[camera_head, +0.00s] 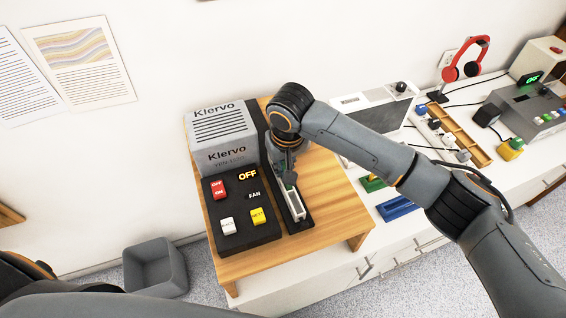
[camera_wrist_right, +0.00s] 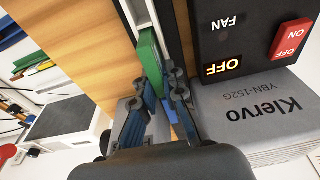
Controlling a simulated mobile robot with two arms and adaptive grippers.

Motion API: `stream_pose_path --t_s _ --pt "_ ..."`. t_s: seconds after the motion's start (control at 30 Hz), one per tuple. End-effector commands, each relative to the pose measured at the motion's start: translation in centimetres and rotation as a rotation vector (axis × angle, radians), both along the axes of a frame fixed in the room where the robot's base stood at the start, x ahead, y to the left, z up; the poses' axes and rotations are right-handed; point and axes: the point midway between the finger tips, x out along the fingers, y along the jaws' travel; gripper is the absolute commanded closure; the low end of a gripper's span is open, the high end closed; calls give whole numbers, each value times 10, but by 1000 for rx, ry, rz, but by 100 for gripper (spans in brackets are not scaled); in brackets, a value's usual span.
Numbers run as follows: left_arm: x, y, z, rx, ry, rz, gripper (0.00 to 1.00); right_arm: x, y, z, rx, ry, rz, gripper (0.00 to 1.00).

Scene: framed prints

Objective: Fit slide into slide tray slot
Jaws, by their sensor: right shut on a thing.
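The pale slide tray (camera_head: 297,208) sits in a dark rail beside the Klervo projector (camera_head: 220,135). Its end also shows at the top of the right wrist view (camera_wrist_right: 138,14). My right gripper (camera_head: 288,177) reaches down over the tray's far part. In the right wrist view my right gripper (camera_wrist_right: 165,85) is shut on a green slide (camera_wrist_right: 149,50), which stands edge-on at the tray. A blue piece shows between the fingertips; I cannot tell whether it is a finger pad. The fingers hide the slide's lower part and its slot. My left gripper is out of view.
A black control box (camera_head: 240,210) with a red switch, white and yellow buttons and a lit OFF display stands close left of the tray. The wooden stand (camera_head: 333,205) is bare on the right. A grey bin (camera_head: 155,268) is on the floor.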

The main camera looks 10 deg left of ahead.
Motion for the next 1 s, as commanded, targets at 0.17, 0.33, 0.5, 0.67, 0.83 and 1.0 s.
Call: stream_pose_path --t_s 0.17,0.33,0.5,0.67,0.83,1.0 --pt "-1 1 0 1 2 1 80 0 1 1 2 -1 1 67" --pt "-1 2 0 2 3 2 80 0 1 1 2 -1 1 67" --pt "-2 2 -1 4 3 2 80 0 1 4 2 -2 1 67" --pt "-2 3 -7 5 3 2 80 -2 0 23 6 -3 1 67" --pt "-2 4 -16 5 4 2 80 -7 -4 59 5 -6 2 67" --pt "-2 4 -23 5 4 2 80 -12 -7 92 5 -4 2 67"
